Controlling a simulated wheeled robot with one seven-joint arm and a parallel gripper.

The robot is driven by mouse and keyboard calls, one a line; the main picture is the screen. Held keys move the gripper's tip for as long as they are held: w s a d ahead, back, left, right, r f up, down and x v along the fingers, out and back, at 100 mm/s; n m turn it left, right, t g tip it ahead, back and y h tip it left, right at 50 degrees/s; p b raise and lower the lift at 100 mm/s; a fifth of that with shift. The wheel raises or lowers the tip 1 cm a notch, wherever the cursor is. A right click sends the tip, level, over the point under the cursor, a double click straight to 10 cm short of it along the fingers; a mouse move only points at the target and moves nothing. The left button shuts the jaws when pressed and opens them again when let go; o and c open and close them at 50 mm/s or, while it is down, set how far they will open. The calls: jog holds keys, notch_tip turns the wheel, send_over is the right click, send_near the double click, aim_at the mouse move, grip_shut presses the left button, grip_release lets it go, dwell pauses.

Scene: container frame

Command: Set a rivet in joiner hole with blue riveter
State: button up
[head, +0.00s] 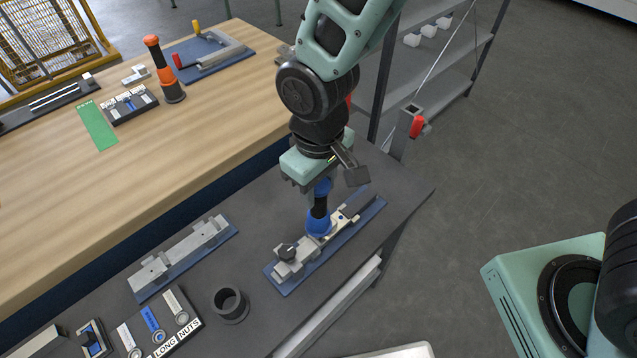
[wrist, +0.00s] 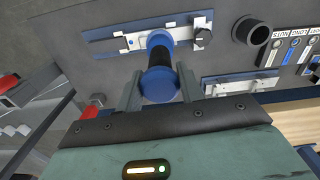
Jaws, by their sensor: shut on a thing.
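The blue riveter (head: 319,224) has blue ends and a black middle. It stands roughly upright, its lower end down at the light metal joiner (head: 341,217) in a fixture on a blue plate (head: 292,286). My gripper (head: 315,193) is shut on the riveter's upper part, above the joiner. In the wrist view, the riveter (wrist: 158,54) lies between the two fingers of my gripper (wrist: 160,90), and the joiner (wrist: 137,41) runs behind it. The joiner hole and any rivet under the riveter are hidden, and I cannot tell whether the riveter's tip is in the hole.
A black clamp knob (head: 285,251) is on the fixture, near the riveter. A second fixture (head: 183,255), a dark cup (head: 230,305) and a labelled nut tray (head: 167,325) stand to the left. An orange-and-black tool (head: 163,68) stands on the wooden bench. A shelf rack (head: 425,60) is behind.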

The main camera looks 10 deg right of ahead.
jog(key=shift+r+p, duration=2.75)
jog(key=shift+r, duration=0.85)
jog(key=shift+f, duration=0.1)
